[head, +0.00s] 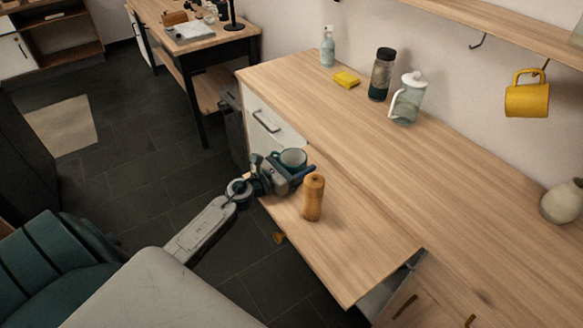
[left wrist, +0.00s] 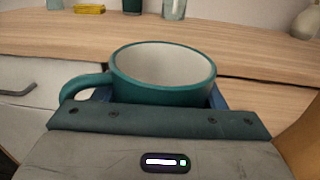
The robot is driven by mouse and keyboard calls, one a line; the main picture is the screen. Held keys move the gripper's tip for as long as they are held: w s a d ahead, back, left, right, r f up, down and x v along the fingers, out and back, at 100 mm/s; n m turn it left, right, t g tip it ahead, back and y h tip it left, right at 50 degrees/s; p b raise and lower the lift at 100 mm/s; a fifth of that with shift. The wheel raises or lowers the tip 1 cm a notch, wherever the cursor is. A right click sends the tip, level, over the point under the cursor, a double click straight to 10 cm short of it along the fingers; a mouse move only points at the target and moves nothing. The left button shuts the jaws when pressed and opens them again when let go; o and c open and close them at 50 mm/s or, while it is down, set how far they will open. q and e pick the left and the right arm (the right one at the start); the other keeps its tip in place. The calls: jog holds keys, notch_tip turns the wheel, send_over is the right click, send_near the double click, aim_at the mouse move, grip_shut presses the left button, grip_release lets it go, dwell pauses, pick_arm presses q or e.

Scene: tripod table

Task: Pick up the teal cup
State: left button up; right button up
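The teal cup (head: 293,158) has a white inside and stands upright by the inner end of the low wooden board. In the left wrist view the teal cup (left wrist: 160,88) fills the space in front of my gripper, its handle to the left. My left gripper (head: 290,172) has its blue fingers on both sides of the cup, and they appear to press against its walls. The cup's lower part is hidden behind the gripper, so I cannot tell whether it touches the board. My right gripper is not in view.
A wooden pepper mill (head: 313,197) stands on the low board (head: 345,255), close right of my left gripper. The long counter (head: 440,185) behind carries a yellow sponge (head: 346,78), a dark jar (head: 381,75) and a lidded glass pitcher (head: 407,98). A yellow mug (head: 527,97) hangs above.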

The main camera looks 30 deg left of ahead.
pick_arm(q)
jog(key=c, duration=0.3)
notch_tip(320, 180, up, 10)
jog(key=p, duration=0.5)
dwell(0.3)
